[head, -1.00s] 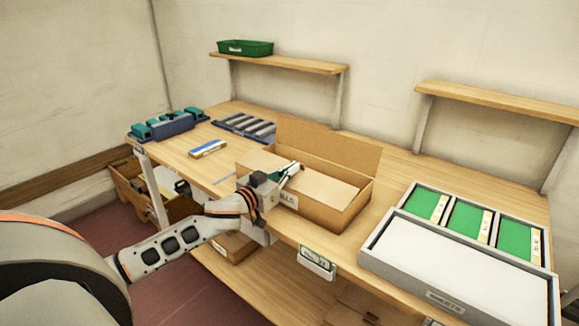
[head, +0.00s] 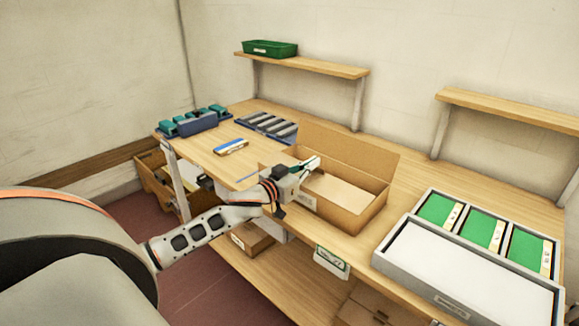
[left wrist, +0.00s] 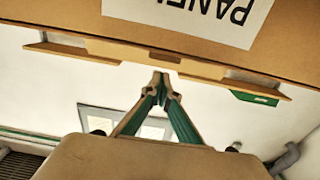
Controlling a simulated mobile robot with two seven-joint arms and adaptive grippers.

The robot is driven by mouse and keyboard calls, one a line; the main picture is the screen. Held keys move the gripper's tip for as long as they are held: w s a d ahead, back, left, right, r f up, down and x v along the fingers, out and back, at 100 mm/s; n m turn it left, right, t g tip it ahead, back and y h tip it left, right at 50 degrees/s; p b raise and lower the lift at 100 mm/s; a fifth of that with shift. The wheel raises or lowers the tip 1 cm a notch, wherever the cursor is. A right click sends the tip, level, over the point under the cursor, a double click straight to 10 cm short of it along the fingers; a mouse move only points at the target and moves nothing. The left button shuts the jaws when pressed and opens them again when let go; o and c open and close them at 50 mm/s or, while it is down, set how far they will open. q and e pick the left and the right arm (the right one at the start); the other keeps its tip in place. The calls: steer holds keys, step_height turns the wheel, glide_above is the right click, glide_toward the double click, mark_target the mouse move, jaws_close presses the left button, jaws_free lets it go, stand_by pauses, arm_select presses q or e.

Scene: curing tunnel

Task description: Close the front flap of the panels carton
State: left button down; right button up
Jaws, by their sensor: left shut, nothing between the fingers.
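The panels carton (head: 348,213) is an open brown cardboard box on the bench. Its back flap (head: 345,155) stands up, and its inside shows a flat brown surface. A white label is on its front side. My left gripper (head: 312,165) is at the carton's front left, with its fingers shut and empty near the front edge. The arm hides part of that side, and I cannot tell how the front flap lies. In the left wrist view a cardboard face (left wrist: 90,20) with an upside-down "PANEL" label fills the top, beyond the shut fingertips. My right gripper is out of view.
A grey tray with green boards (head: 437,208) and a white area stands to the right. A blue rack with teal parts (head: 195,122), a dark slotted tray (head: 265,125) and a blue-and-white item (head: 231,147) lie left. Shelves (head: 300,64) hang behind.

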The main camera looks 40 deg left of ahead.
arm_select(q)
steer(key=s+r, duration=0.2)
steer(key=s, duration=0.7)
steer(key=r+g+p, duration=0.1)
steer(key=g+p, duration=0.1)
steer(key=p, duration=0.2)
glide_above(311, 177)
steer(key=shift+w+a+r, duration=0.1)
steer(key=shift+r, duration=0.1)
step_height(311, 177, down, 3)
steer(key=shift+w+r, duration=0.15)
steer(key=shift+r, duration=0.05)
steer(key=shift+f, duration=0.8)
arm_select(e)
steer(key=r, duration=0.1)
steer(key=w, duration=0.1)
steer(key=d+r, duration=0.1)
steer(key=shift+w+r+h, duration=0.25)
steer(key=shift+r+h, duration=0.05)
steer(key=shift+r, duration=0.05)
